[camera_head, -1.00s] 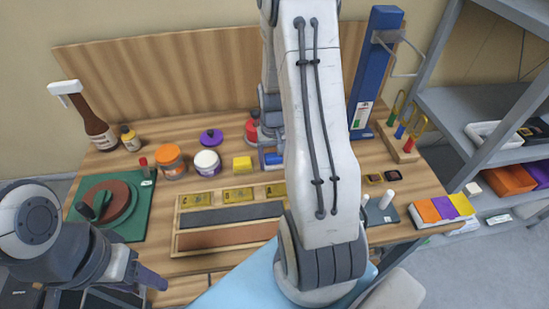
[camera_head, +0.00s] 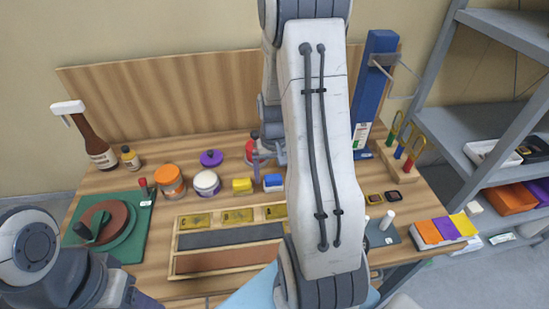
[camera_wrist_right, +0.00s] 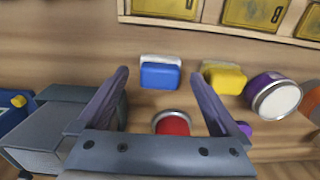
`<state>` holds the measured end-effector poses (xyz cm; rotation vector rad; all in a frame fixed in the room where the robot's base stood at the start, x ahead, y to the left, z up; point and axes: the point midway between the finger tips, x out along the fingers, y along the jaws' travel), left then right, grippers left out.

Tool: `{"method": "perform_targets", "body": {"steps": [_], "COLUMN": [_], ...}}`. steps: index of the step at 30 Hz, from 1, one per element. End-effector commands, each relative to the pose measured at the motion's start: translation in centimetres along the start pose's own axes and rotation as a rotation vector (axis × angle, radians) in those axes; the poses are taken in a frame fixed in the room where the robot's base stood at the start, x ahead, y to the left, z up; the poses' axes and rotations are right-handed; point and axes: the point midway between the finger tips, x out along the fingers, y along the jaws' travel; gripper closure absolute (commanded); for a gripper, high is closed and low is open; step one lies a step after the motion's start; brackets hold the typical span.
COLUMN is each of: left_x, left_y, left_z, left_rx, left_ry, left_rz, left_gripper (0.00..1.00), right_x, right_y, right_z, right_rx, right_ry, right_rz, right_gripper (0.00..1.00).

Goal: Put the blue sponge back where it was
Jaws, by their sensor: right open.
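The blue sponge (camera_head: 273,183), with a white layer, rests on the wooden table just right of the yellow sponge (camera_head: 242,186). In the right wrist view the blue sponge (camera_wrist_right: 160,75) lies ahead of and between the spread fingertips, free of them. My right gripper (camera_head: 266,158) is open and empty, a little behind and above the sponge; my arm partly hides it. My left gripper (camera_head: 143,299) is at the bottom left edge, largely cut off, so its jaws cannot be read.
A compartment tray (camera_head: 173,250) lies in front of the sponges. A red-lidded jar (camera_wrist_right: 171,123) stands close under my right gripper. A blue upright post (camera_head: 372,90) stands at the back right.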

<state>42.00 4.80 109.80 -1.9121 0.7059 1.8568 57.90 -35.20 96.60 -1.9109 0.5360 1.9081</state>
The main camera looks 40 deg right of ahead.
Motion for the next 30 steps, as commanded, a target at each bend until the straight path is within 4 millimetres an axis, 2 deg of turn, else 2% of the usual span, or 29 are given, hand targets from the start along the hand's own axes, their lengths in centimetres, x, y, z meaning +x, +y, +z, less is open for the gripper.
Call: {"method": "perform_targets", "body": {"steps": [1,6,12,22,23,26,29,30], "left_x": [0.1,0.1,0.2,0.2,0.2,0.2,0.2,0.2], "left_y": [0.0,0.0,0.0,0.0,0.0,0.0,0.0,0.0], "left_z": [0.0,0.0,0.0,0.0,0.0,0.0,0.0,0.0], "left_rx": [0.000,0.000,0.000,0.000,0.000,0.000,0.000,0.000], "left_ry": [0.000,0.000,0.000,0.000,0.000,0.000,0.000,0.000], "left_rz": [0.000,0.000,0.000,0.000,0.000,0.000,0.000,0.000], "left_gripper": [0.42,0.42,0.42,0.42,0.42,0.42,0.42,0.42], "right_x": [-1.3,-5.0,-7.9,-9.0,-9.1,-9.7,-10.7,-11.1], "right_y": [0.0,0.0,0.0,-0.3,-0.8,-3.7,-8.4,-10.4], "right_z": [-0.2,-0.2,-0.1,0.1,0.3,1.5,4.4,6.1], "right_rx": [0.000,0.000,0.000,-0.009,-0.021,-0.105,-0.259,-0.333], "right_ry": [0.009,0.008,0.004,0.001,0.001,0.006,0.013,0.014], "right_rz": [0.000,0.000,0.000,0.000,-0.001,-0.006,-0.016,-0.021], "right_gripper": [0.00,0.00,0.00,0.00,0.00,0.00,0.00,0.00]}}
